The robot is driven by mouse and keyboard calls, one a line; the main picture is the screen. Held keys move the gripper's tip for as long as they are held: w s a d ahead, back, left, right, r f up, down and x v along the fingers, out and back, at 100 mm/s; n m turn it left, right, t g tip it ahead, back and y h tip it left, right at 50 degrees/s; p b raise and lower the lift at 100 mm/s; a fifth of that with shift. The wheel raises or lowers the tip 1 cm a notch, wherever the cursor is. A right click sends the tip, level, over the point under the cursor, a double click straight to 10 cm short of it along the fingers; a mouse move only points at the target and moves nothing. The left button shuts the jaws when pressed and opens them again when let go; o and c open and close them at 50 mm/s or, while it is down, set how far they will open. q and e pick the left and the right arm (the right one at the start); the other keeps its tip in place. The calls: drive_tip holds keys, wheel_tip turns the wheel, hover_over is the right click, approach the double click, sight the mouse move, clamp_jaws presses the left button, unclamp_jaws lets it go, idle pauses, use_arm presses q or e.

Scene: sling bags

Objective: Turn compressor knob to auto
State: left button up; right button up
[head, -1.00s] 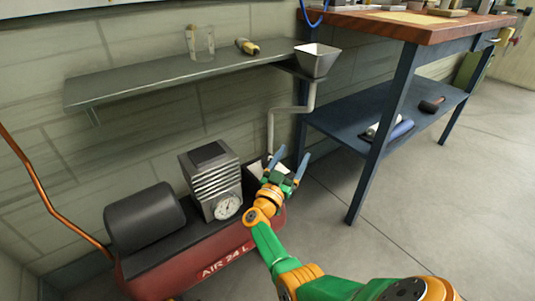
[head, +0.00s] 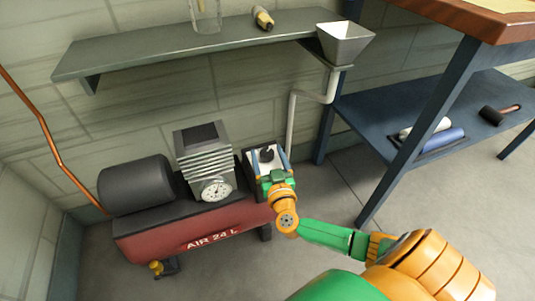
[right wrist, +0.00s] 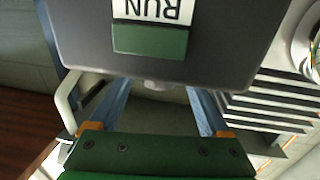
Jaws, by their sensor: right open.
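The compressor is a red tank (head: 190,232) marked AIR 24 L, standing on the floor. At its right end is a dark switch box with a white plate (head: 259,160) and a black knob (head: 267,153) on top. My right gripper (head: 270,160) is at this box, its blue fingers open and spread. The knob shows just beyond and between them; I cannot tell whether they touch it. In the right wrist view the dark box (right wrist: 215,45) carries an upside-down RUN label (right wrist: 152,10) above a green patch. Both fingers run up to its edge, their tips hidden. The knob's setting is not readable. My left gripper is not in view.
A ribbed pump head with a round gauge (head: 216,189) stands left of the switch box. A grey wall shelf (head: 180,52) and a funnel (head: 345,42) with its pipe (head: 291,120) are above and behind. A blue-framed workbench (head: 395,160) stands at the right.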

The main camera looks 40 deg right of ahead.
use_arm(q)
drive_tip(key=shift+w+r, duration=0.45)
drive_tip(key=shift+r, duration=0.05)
use_arm(e)
drive_tip(key=shift+w+d+r, duration=0.1)
drive_tip(key=shift+w+d, duration=0.15)
drive_tip(key=shift+w, duration=0.35)
